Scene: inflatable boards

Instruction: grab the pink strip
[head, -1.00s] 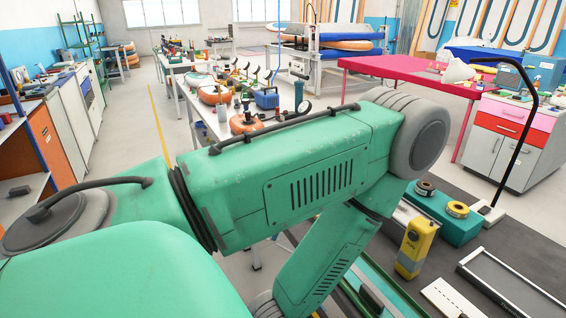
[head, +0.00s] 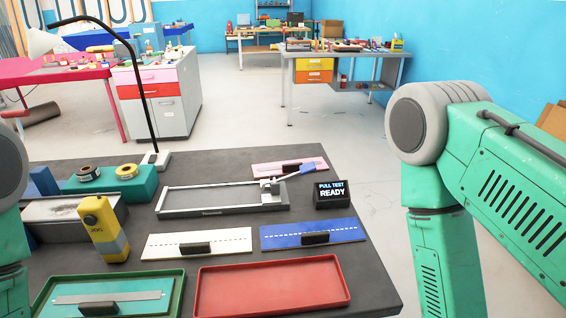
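The pink strip (head: 262,169) lies flat at the back right of the dark table, behind a grey metal frame. A black block (head: 291,165) sits on it, and a small blue part of the frame's fitting overlaps it at the front. Both of my grippers are out of view. Only a piece of my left arm shows at the left edge, and my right arm's green links stand at the right, clear of the strip.
The grey frame (head: 222,211) and a black "PULL TEST READY" display (head: 331,203) stand near the strip. White (head: 222,237) and blue (head: 340,229) strips, a red tray (head: 270,286), a green tray (head: 62,283), a yellow device (head: 106,236) and a lamp (head: 139,95) share the table.

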